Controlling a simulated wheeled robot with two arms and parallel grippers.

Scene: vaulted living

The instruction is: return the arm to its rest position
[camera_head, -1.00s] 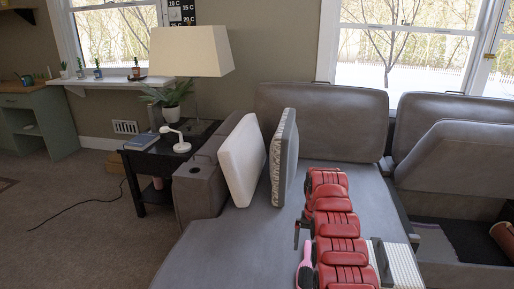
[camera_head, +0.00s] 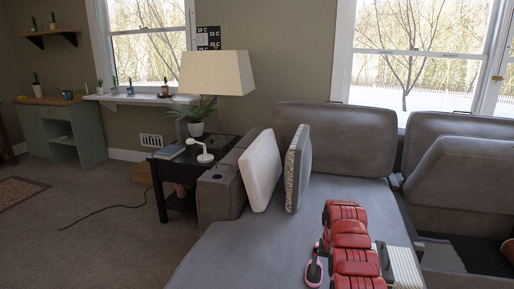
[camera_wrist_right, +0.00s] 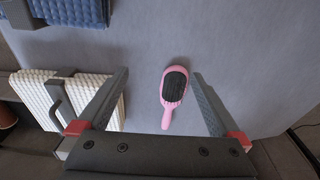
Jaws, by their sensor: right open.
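My right gripper (camera_wrist_right: 160,75) is open and empty, its two fingers wide apart in the right wrist view. Below it, a pink hairbrush (camera_wrist_right: 174,88) with dark bristles lies on the grey sofa seat, seen between the fingers but untouched. The hairbrush also shows at the bottom of the head view (camera_head: 314,271), beside my right arm. My red right arm reaches over the grey sofa seat (camera_head: 240,255) in the head view and hides part of it. My left gripper is in neither view.
A white ribbed item (camera_head: 405,268) lies right of my arm. A white cushion (camera_head: 263,170) and a grey cushion (camera_head: 297,168) stand on the seat. A dark side table (camera_head: 176,178) and lamp (camera_head: 217,73) stand left of the sofa. The carpet (camera_head: 90,220) is mostly clear.

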